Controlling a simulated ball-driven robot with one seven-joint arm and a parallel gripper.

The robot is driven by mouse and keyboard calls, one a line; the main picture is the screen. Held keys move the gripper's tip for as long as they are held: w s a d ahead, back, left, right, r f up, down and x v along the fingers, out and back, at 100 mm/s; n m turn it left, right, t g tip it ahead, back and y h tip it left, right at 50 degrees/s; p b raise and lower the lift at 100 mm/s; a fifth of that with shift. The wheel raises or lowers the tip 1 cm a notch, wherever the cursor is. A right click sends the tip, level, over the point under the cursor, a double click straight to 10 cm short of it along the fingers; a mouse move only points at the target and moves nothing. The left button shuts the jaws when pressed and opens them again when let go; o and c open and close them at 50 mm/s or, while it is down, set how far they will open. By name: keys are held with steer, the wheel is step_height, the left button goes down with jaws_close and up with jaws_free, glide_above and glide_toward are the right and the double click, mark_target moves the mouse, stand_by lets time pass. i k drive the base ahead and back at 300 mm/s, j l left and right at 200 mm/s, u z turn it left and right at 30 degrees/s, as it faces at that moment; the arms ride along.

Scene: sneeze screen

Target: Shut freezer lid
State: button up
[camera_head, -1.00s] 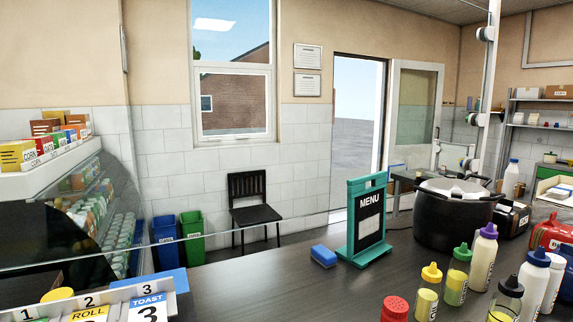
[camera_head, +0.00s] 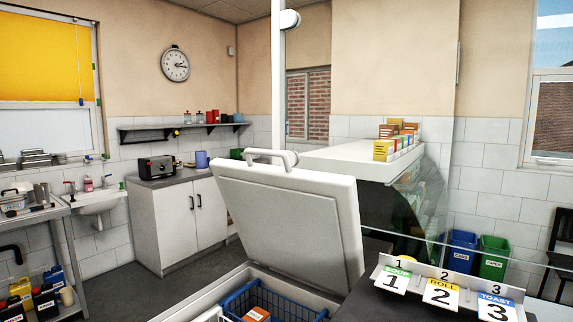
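The chest freezer (camera_head: 190,306) stands low in the front middle of the head view. Its white lid (camera_head: 290,215) is raised, tilted steeply back on its hinge side. A grey-white bar handle (camera_head: 272,157) runs along the lid's top edge. Inside the open freezer is a blue wire basket (camera_head: 285,302) with an orange box (camera_head: 256,314) in it. The freezer's lower front is cut off by the frame. My gripper is not in view.
A dark counter (camera_head: 390,303) with numbered cards (camera_head: 442,292) adjoins the freezer on the right. A clear screen with a white post (camera_head: 278,80) rises behind the lid. A white cabinet (camera_head: 178,220) and metal shelving (camera_head: 62,240) stand left. Grey floor (camera_head: 120,285) shows between them.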

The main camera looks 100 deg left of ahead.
mark_target(304, 224)
steer(key=u, duration=2.05)
steer(key=i+u, duration=0.7)
steer(key=i+l, duration=0.2)
steer(key=j, duration=0.2)
steer(key=i+l, duration=0.1)
steer(key=l, duration=0.1)
